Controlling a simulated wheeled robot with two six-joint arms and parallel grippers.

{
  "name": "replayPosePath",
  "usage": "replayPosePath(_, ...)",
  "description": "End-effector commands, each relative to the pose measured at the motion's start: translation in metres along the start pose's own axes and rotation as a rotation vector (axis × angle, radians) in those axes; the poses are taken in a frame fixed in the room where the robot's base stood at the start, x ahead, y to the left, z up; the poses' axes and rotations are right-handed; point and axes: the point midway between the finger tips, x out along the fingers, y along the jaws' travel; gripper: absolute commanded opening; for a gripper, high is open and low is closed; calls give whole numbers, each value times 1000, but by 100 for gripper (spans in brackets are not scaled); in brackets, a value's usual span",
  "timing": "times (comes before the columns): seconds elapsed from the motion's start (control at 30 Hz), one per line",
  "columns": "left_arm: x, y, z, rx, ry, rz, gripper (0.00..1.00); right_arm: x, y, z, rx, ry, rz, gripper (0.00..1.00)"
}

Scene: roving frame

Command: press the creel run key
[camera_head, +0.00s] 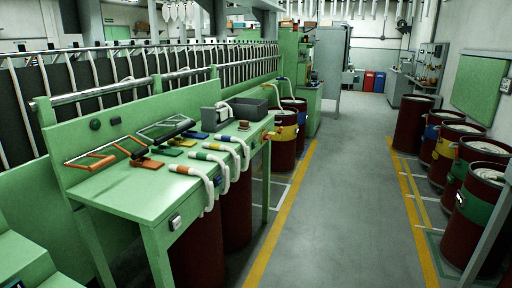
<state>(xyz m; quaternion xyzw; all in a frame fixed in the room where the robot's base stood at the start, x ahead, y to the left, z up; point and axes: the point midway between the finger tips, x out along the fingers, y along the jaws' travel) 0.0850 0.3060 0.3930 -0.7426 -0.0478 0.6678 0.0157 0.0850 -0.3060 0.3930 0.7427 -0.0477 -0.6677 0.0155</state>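A green machine table (128,197) stands at left. A small pale box with a dark face (175,222) sits on its front apron near the corner. Two dark round knobs or buttons (95,124) are on the green panel behind the tabletop. No readable label shows which of these is the creel run key. Neither of my grippers is in view.
Orange, green and blue tools and a grey bin (249,108) lie on the table. White slivers hang over its edge above dark red cans. A clear grey aisle (345,190) between yellow lines runs ahead. More cans (477,210) line the right side.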

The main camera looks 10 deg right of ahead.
Motion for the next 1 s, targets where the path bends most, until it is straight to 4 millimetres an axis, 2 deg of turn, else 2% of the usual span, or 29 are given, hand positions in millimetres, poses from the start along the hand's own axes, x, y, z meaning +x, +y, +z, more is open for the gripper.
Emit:
replayPosePath(0.03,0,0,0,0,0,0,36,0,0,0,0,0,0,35)
replayPosePath(0.3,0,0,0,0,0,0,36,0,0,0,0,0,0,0)
replayPosePath(1.0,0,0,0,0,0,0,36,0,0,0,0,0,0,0)
